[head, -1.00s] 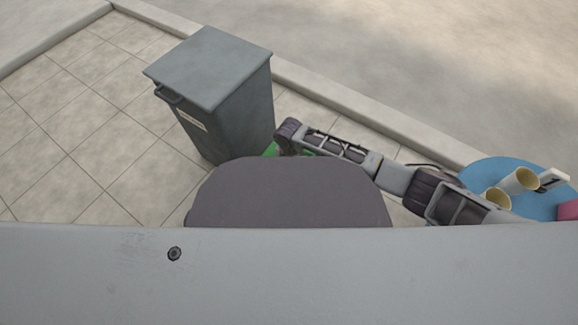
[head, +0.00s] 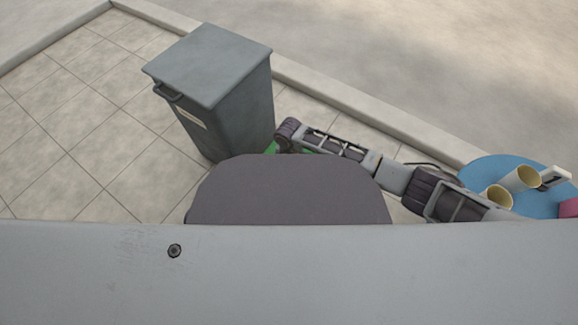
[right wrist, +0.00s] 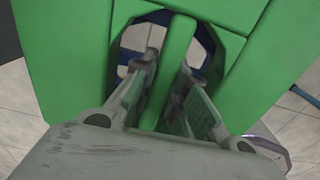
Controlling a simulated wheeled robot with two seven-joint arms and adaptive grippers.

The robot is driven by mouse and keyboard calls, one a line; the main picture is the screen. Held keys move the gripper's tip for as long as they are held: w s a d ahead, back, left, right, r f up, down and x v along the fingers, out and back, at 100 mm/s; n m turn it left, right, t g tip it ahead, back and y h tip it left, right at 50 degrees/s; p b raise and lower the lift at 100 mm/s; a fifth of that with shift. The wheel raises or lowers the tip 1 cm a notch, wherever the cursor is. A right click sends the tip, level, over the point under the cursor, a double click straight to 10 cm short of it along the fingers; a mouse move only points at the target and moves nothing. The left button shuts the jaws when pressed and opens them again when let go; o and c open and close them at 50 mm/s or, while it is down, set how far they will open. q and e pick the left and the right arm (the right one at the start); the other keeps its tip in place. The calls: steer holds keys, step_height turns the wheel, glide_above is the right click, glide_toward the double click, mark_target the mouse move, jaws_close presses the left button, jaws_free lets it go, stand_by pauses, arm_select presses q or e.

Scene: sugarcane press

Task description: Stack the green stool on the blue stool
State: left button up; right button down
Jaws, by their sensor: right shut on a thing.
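The green stool (right wrist: 75,50) fills much of the right wrist view. Its top has an opening crossed by a green bar (right wrist: 177,55). My right gripper (right wrist: 170,72) has its fingers on both sides of this bar and is shut on it. Blue parts, likely the blue stool (right wrist: 304,96), show at the right edge and through the opening; most of it is hidden. In the head view only a sliver of the green stool (head: 273,149) shows beside the bin, behind my right arm. I cannot tell whether the green stool touches the blue one. My left gripper is out of view.
A grey lidded bin (head: 215,90) stands close to the green stool in the head view. A round blue table (head: 485,173) with pale yellow cups (head: 522,178) stands at the right. A kerb (head: 370,115) runs behind. Tiled floor (head: 80,120) is free at the left.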

steer(key=shift+f, duration=0.35)
stand_by(0.3)
steer(key=shift+s+d+f+b, duration=0.1)
steer(key=shift+s+f+b, duration=0.15)
steer(key=shift+f, duration=0.25)
stand_by(0.7)
steer(key=c, duration=1.4)
jaws_free()
steer(key=shift+w+f, duration=0.1)
steer(key=shift+o, duration=0.3)
steer(key=shift+d+f, duration=0.1)
steer(key=shift+d, duration=0.1)
steer(key=r, duration=1.3)
steer(key=shift+w+a, duration=0.2)
steer(key=shift+a, duration=0.2)
